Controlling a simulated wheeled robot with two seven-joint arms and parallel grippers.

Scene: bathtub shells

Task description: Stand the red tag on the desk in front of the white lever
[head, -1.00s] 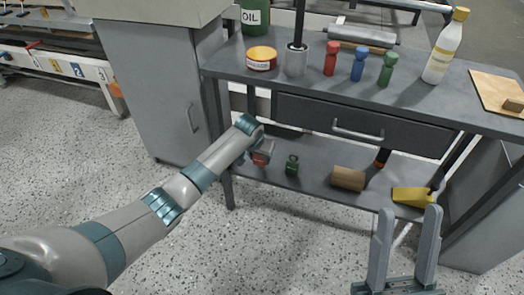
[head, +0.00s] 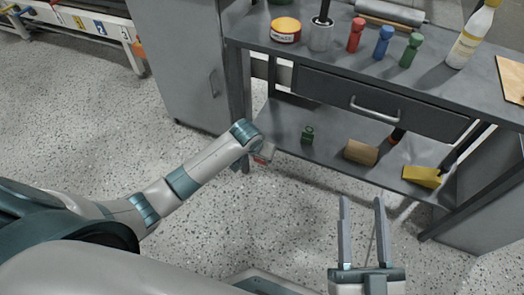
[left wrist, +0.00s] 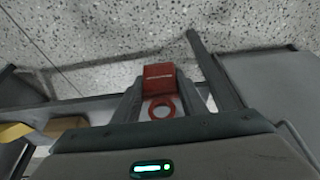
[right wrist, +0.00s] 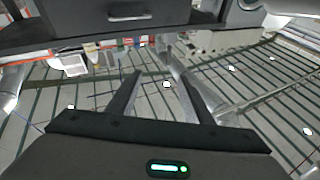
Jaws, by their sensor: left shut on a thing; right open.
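The red tag (left wrist: 159,78) is held between the fingers of my left gripper (head: 264,153). In the left wrist view it is a red block with a pale line across it and a red ring (left wrist: 162,107) nearer the palm. My right gripper (head: 362,203) is open and empty, over the floor in front of the workbench. I cannot make out a white lever in any view.
The grey workbench's lower shelf (head: 330,155) carries a green tag-like piece (head: 307,135), a brown block (head: 361,152) and a yellow piece (head: 422,176). A bench with numbered labels (head: 85,22) stands far left. The speckled floor between is clear.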

